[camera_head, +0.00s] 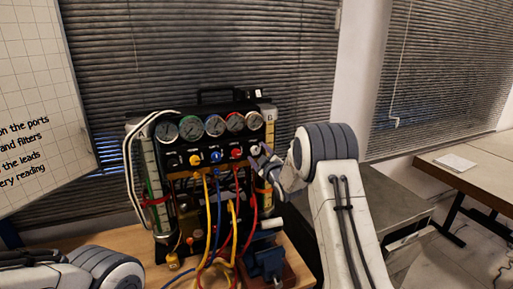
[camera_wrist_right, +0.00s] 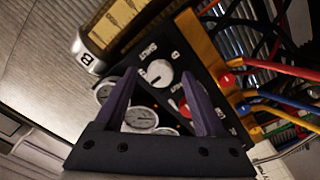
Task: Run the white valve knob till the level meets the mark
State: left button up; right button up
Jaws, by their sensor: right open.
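The white valve knob (camera_head: 255,150) is at the right end of the knob row on the black gauge panel (camera_head: 222,183). In the right wrist view the white knob (camera_wrist_right: 158,73) appears between my open fingers, with its pointer and printed scale visible. My right gripper (camera_head: 265,161) is open, close in front of the knob; I cannot tell whether it touches. A sight tube marked B (camera_head: 269,140) stands on the panel's right side, and one marked A (camera_head: 151,170) on its left. The level and mark are too small to read. My left gripper is out of view.
Several round gauges (camera_head: 215,126) sit above the knobs. A red knob (camera_head: 236,153) is just left of the white one. Yellow, blue and red hoses (camera_head: 219,215) hang in front. A blue vise (camera_head: 267,259) stands on the wooden table (camera_head: 95,240) below. A desk (camera_head: 480,170) is at right.

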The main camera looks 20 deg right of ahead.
jog(key=shift+w, duration=0.65)
grip_shut()
jog(key=shift+f, duration=0.1)
